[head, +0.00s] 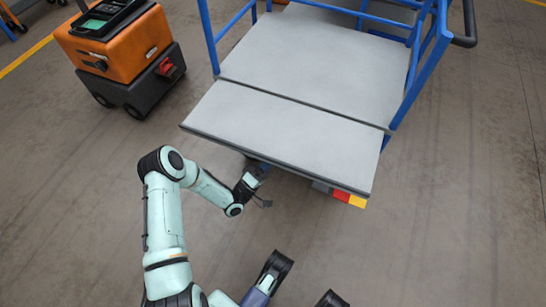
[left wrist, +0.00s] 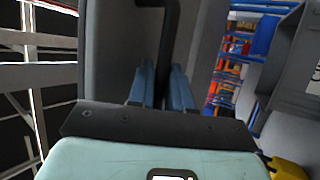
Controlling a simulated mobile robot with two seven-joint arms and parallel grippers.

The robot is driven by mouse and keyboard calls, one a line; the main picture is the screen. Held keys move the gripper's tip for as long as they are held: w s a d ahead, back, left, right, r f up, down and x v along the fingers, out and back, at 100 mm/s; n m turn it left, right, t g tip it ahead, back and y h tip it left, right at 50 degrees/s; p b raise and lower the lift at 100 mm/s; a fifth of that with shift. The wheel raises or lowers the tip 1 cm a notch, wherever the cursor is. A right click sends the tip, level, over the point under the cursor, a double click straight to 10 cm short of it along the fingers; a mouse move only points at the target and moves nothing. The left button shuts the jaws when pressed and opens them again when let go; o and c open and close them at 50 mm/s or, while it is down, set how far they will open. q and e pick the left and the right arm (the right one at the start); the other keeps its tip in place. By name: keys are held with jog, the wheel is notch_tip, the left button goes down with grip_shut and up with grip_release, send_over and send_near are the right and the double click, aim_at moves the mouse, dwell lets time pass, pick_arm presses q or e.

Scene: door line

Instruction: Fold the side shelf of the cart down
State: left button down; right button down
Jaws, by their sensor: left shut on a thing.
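The cart's side shelf (head: 285,135) is a flat grey panel at the near end of the cart. It stands out roughly level with the grey deck (head: 320,55), with a dark seam between them. My left gripper (head: 262,169) reaches in below the shelf's near edge, its tips partly hidden there. In the left wrist view the blue fingers (left wrist: 162,88) are shut on a dark bar (left wrist: 165,38) under the shelf. The grey surface beside it (left wrist: 110,45) looks like the shelf's underside.
Blue rails (head: 412,85) stand along the cart's sides. A red and yellow marker (head: 348,198) sits below the shelf's near right corner. An orange and black machine (head: 118,50) stands to the left. The floor on the right (head: 470,200) is clear.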

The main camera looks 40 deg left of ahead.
pick_arm(q)
jog(key=shift+r, duration=0.1)
jog(key=c, duration=1.4)
grip_release()
jog(key=shift+s, duration=0.1)
